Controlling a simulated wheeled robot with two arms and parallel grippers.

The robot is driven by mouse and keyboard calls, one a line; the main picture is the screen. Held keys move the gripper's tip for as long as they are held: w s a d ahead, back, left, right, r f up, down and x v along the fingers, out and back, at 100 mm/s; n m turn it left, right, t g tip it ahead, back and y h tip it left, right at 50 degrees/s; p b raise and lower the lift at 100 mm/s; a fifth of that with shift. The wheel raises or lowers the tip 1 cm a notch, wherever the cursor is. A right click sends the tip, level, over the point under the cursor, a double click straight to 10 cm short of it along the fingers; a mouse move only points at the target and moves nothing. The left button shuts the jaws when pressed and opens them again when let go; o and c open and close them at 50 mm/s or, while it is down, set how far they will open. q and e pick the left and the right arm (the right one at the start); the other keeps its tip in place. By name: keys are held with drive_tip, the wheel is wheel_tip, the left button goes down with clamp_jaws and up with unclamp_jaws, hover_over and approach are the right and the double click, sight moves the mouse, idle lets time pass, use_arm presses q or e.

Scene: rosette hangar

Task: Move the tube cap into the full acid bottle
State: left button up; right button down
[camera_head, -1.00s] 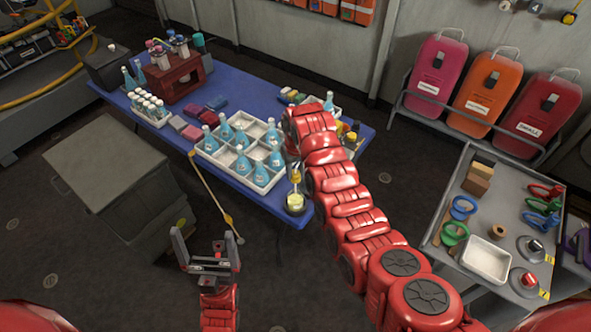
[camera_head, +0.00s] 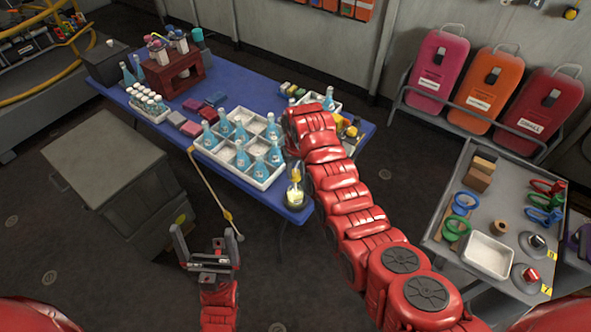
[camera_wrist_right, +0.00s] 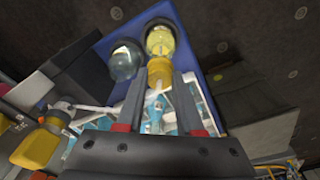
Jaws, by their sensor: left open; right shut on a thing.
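My right gripper (camera_wrist_right: 163,82) is shut on a yellow tube cap (camera_wrist_right: 159,73), which shows between its fingertips in the right wrist view. The full acid bottle, a rounded flask with pale yellow liquid (camera_head: 295,198), stands at the table's front right corner. It also shows in the wrist view (camera_wrist_right: 160,40), just beyond the cap and in line with it; whether they touch I cannot tell. In the head view my right arm hides the right gripper's fingers. My left gripper (camera_head: 211,246) is open and empty, in front of the table.
The blue table (camera_head: 262,99) holds a white divided crate (camera_head: 236,172) of blue bottles left of the acid bottle. A clear round glass vessel (camera_wrist_right: 125,60) is beside the acid bottle in the wrist view. A grey cart (camera_head: 461,248) stands right; a grey cabinet (camera_head: 105,165) stands left.

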sight(296, 179)
drive_tip(key=shift+f+b, duration=1.3)
drive_tip(key=shift+f, duration=0.9)
drive_tip(key=shift+c, duration=2.3)
unclamp_jaws()
drive_tip(key=shift+o, duration=0.2)
drive_tip(key=o, duration=0.4)
drive_tip(key=shift+r, duration=0.1)
drive_tip(key=shift+r+p, duration=0.55)
drive_tip(key=shift+r, duration=0.65)
drive_tip(key=shift+r+p, duration=0.3)
drive_tip(key=shift+r, duration=1.2)
